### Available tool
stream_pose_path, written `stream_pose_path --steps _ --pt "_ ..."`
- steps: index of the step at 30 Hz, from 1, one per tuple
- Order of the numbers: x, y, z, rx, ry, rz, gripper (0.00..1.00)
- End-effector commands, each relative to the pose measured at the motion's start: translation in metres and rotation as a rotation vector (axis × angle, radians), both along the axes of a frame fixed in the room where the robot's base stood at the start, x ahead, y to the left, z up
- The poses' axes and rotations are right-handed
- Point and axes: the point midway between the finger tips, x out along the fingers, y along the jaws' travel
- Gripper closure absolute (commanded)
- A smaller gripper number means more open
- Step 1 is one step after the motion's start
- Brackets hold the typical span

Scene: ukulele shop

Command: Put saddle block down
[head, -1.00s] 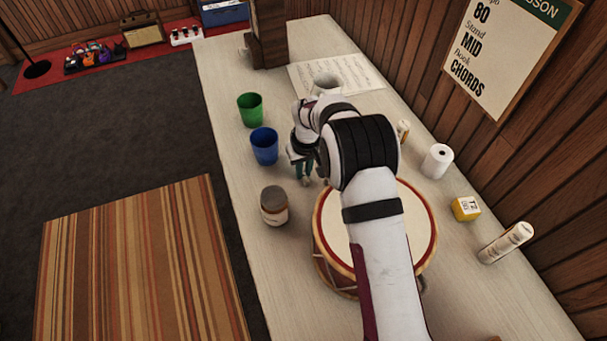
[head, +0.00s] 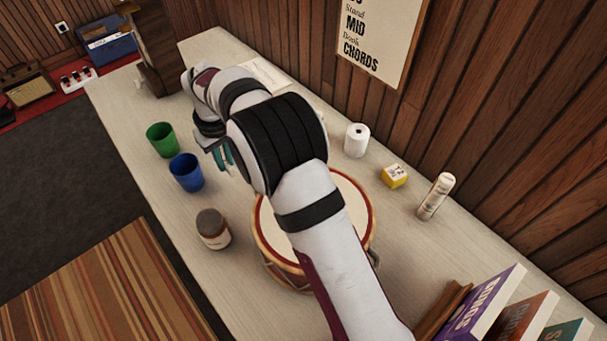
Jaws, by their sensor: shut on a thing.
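My gripper (head: 223,157) shows teal fingers just right of the blue cup, above the counter. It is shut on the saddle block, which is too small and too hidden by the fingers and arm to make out. The blue cup (head: 186,173) and the green cup (head: 162,140) stand upright to the left of the gripper. My arm hides the counter behind and to the right of the gripper.
A drum (head: 352,205) stands partly under my arm. A brown jar (head: 212,229) stands left of it. A white roll (head: 356,140), a yellow box (head: 394,176) and a pale tube (head: 435,197) line the wall side.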

Motion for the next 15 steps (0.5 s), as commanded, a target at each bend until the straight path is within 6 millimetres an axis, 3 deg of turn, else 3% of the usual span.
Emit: stream_pose_path --steps 9,15 --pt "0.001 0.000 0.061 0.002 -0.003 -0.001 1.00" --pt "0.016 -0.039 0.059 -0.002 0.001 -0.002 1.00"
